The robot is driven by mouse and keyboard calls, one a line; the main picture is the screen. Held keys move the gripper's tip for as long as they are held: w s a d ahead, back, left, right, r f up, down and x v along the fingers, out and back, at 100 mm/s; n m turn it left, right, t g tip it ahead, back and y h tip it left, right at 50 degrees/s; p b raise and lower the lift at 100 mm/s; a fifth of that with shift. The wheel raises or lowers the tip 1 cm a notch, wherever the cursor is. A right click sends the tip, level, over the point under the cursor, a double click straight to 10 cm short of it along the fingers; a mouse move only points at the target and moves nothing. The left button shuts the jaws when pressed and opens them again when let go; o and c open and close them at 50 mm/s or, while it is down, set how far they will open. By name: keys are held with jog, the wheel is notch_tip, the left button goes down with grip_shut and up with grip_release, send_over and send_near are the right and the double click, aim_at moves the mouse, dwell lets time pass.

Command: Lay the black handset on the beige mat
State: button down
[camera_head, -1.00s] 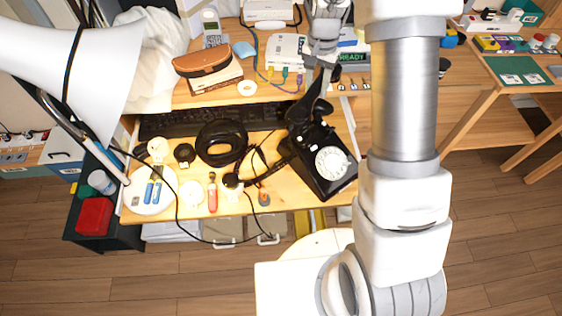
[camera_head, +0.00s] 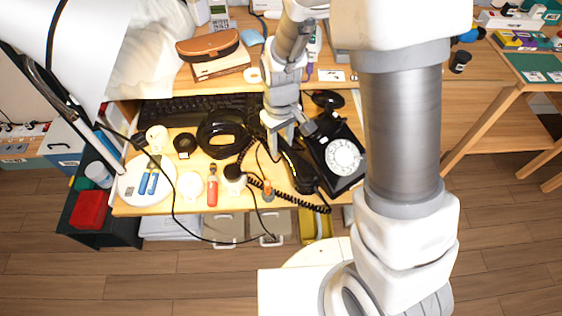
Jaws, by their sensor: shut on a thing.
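The black handset (camera_head: 301,170) hangs from my gripper (camera_head: 282,148), just left of the black dial phone (camera_head: 340,158). My gripper is shut on the handset; the fingers partly cover its upper end. I cannot tell how far the handset is above the wooden desk. Its coiled cord (camera_head: 297,200) loops below it near the desk's front edge. The phone's white dial faces up, and its cradle is bare. I cannot clearly make out a beige mat in this view.
Black headphones (camera_head: 222,133) lie left of my gripper, with a keyboard (camera_head: 180,110) behind. A red-bodied screwdriver (camera_head: 212,190), small white items and loose cables crowd the front of the desk. A lamp (camera_head: 85,50) stands at the left. A brown case (camera_head: 207,45) sits on the raised shelf.

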jog(key=shift+f+b, duration=0.7)
jog(key=shift+f, duration=2.3)
jog(key=shift+f, duration=0.15)
jog(key=c, duration=0.5)
grip_release()
